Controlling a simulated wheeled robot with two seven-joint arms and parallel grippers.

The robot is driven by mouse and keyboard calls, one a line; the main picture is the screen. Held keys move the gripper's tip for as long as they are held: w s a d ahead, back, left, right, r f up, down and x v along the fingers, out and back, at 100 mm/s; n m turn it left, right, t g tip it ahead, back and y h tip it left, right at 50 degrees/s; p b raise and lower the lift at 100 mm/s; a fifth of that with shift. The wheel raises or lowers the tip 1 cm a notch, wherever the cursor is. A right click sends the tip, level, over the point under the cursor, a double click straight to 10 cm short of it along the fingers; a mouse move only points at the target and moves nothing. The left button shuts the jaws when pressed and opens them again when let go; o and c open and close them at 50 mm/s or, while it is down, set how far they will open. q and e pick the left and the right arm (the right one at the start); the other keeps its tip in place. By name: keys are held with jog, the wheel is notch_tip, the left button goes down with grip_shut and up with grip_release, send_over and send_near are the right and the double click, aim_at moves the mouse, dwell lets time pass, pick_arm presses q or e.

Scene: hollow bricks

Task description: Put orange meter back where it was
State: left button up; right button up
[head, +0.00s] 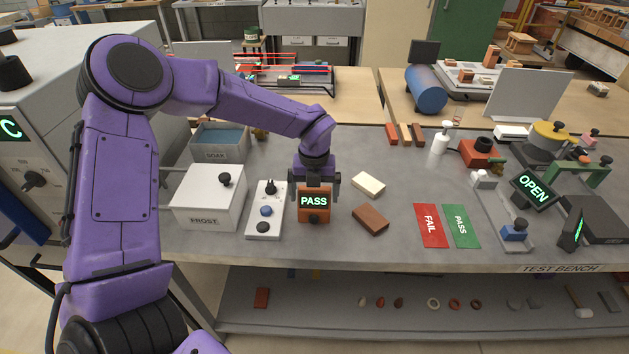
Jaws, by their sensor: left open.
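The orange meter (314,216) stands on the grey test bench, its small screen reading PASS in green, with a dark knob below the screen. My left gripper (314,182) points down right at the top of the meter, with its dark fingers open on either side of the meter's upper part. The meter's base seems to rest on the bench top. My right gripper is not in the picture.
A white control box with knobs (265,208) stands close left of the meter, beside the FROST box (208,197). A cream brick (368,184) and a brown brick (370,219) lie to the right. Red FAIL (431,226) and green PASS (461,226) mats lie further right.

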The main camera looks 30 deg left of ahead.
aim_at(314, 198)
pick_arm(q)
notch_tip(314, 198, up, 7)
jog(key=shift+r+b, duration=0.15)
jog(key=shift+b, duration=0.25)
